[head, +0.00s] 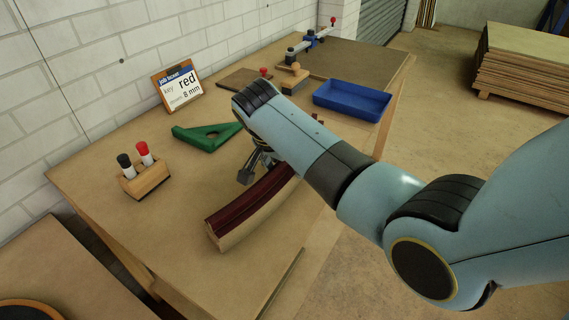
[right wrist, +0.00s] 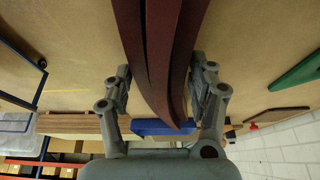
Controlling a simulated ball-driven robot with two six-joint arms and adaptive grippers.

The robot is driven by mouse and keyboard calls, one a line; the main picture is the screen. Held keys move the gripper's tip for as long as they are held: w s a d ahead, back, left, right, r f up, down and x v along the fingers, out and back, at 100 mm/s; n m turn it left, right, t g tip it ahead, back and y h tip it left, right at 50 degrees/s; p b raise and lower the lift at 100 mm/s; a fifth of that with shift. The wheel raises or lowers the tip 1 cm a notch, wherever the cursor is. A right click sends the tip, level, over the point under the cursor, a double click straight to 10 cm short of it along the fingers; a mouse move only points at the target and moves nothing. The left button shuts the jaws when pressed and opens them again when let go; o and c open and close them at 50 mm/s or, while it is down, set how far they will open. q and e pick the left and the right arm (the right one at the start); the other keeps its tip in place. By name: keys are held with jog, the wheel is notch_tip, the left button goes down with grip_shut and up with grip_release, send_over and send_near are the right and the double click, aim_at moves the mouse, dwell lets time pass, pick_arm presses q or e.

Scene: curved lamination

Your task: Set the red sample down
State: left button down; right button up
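The dark red curved piece (head: 248,198), the one that fits the red sample, lies along the top of a pale curved wooden block (head: 255,223) on the workbench. In the right wrist view it shows as long dark red strips (right wrist: 160,50) running between my fingers. My right gripper (right wrist: 160,75) is open, with one finger on each side of the strips. The right finger is close to the strips; whether it touches cannot be told. In the head view my right gripper (head: 256,166) is partly hidden by its arm. My left gripper is not in view.
On the bench (head: 110,205) are a green triangular piece (head: 205,138), a blue tray (head: 352,100), a wooden holder with red and black markers (head: 146,178), a job board (head: 178,86) reading red and 8 mm, and a clamp-like tool (head: 312,40). Bare bench lies front left.

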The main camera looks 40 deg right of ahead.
jog(key=shift+o, duration=1.3)
jog(key=v, duration=1.2)
jog(key=shift+r, duration=0.1)
